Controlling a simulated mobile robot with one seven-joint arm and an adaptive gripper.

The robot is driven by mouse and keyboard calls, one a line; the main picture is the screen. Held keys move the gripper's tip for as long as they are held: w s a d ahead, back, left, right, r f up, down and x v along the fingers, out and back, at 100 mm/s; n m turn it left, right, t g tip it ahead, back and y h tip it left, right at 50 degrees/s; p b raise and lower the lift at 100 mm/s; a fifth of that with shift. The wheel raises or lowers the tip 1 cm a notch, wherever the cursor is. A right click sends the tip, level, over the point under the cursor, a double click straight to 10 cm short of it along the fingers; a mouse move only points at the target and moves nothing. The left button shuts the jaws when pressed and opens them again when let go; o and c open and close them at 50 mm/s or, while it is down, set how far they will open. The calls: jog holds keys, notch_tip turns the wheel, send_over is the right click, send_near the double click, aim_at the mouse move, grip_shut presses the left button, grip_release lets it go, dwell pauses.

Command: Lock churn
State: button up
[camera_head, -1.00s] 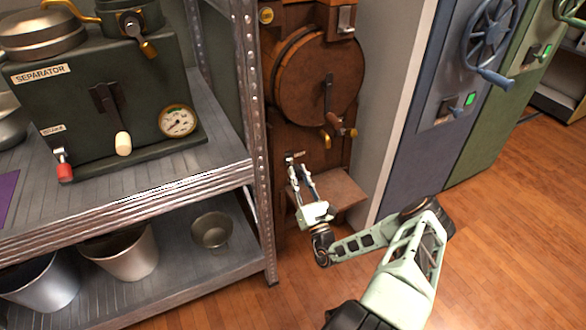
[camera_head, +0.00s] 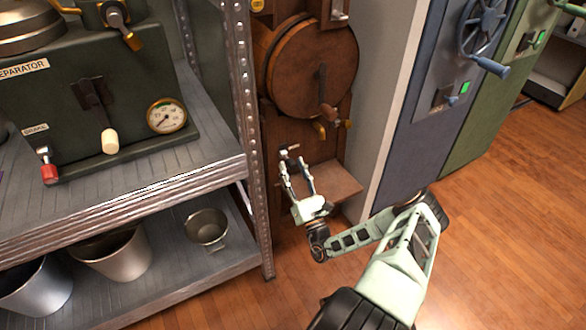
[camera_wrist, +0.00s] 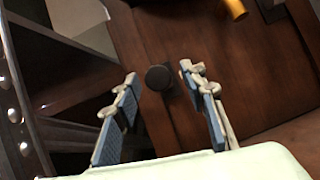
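The churn (camera_head: 312,72) is a dark wooden cabinet with a round wooden drum face and a hand crank (camera_head: 326,105). In the wrist view the black knob (camera_wrist: 159,77) shows end-on, between the fingertips. In the wrist view my gripper (camera_wrist: 158,76) has a visible gap on each side of the knob. Contact is not visible.
A wooden shelf (camera_head: 338,186) juts out below and right of the knob. A metal rack (camera_head: 247,130) with a perforated post stands close on the left, carrying the green separator (camera_head: 130,80) above and buckets (camera_head: 115,258) below. A blue cabinet (camera_head: 430,90) stands right. Wooden floor is clear there.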

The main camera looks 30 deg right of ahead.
jog(key=v, duration=0.7)
jog(key=shift+s+f, duration=0.1)
jog(key=shift+s, duration=0.1)
jog(key=shift+c, duration=0.7)
